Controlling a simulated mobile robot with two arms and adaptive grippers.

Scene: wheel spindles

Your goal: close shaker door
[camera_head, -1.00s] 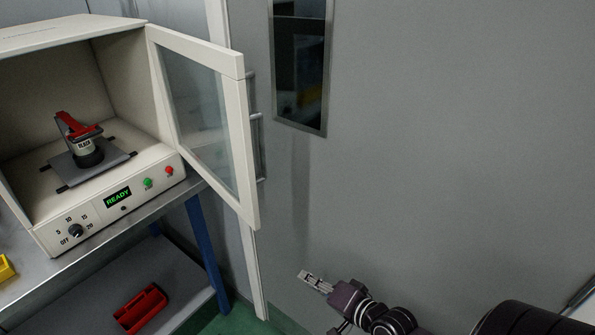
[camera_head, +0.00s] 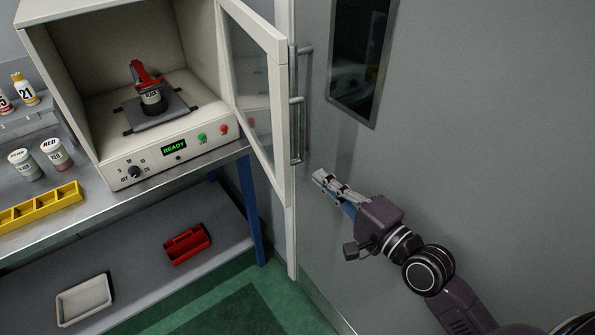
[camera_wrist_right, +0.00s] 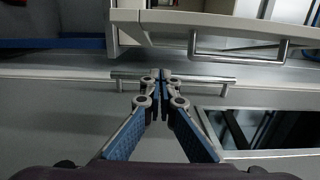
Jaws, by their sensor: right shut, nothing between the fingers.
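The shaker (camera_head: 112,172) is a cream box on the bench at the left of the head view. Its door (camera_head: 276,104), a cream frame with a glass pane, stands wide open on the right side. A black-labelled jar (camera_head: 152,101) sits inside under a red clamp (camera_head: 146,76). The display reads READY. My right gripper (camera_head: 322,178) is shut and empty, to the right of the door and apart from it. In the right wrist view, the shut fingertips (camera_wrist_right: 163,76) point towards horizontal metal handle bars (camera_wrist_right: 240,55). My left gripper is not in view.
A grey wall door with a dark window (camera_head: 358,60) stands behind my right arm. A yellow tray (camera_head: 40,207) and jars (camera_head: 57,153) are on the bench. A red caddy (camera_head: 187,244) and a white tray (camera_head: 84,299) lie on the shelf below. The floor ahead is clear.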

